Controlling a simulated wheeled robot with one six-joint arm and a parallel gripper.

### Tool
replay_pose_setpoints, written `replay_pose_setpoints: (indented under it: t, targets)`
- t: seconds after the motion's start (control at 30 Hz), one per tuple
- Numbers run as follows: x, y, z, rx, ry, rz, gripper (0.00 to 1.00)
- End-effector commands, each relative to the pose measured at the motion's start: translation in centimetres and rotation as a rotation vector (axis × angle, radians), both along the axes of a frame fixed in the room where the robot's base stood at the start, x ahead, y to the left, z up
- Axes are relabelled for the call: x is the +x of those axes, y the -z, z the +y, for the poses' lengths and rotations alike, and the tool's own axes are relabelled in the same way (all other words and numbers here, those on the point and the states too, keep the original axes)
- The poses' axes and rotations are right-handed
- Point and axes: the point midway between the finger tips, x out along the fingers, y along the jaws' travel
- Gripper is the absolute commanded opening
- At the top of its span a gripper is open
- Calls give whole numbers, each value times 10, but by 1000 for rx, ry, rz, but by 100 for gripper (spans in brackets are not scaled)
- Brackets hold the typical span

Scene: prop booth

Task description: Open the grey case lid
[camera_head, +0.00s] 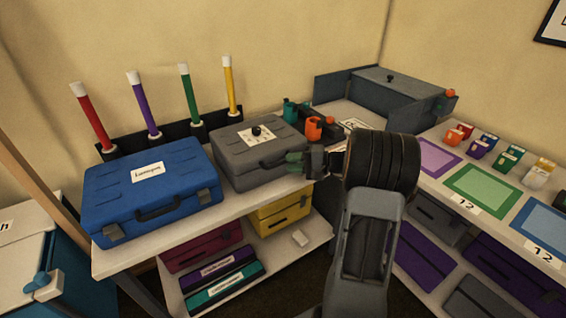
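The grey case (233,166) stands on the white table, right of the blue case. Its lid looks shut. A white label with a small black knob (257,132) is on top of the lid, and a dark handle is on its front. My gripper (297,162) is at the right front edge of the grey case, with its fingers pointing left toward it. The fingers are small and partly dark against the case, so I cannot tell if they touch it or how far apart they are.
A blue case (150,190) stands left of the grey case. Colored sticks (186,90) stand in a dark rack behind. Orange and teal items (313,128) and a grey box (387,95) are to the right. A right-hand table holds colored mats (482,190). Cases lie on lower shelves.

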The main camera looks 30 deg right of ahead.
Motion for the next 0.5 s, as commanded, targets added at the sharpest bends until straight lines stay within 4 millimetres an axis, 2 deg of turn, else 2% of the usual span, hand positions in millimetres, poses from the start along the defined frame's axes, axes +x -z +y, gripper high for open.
replay_pose_setpoints:
  t: [0.2,0.5]
  targets:
    - [15,4,20,0,-2,1,25]
    - [21,5,28,-1,0,1,25]
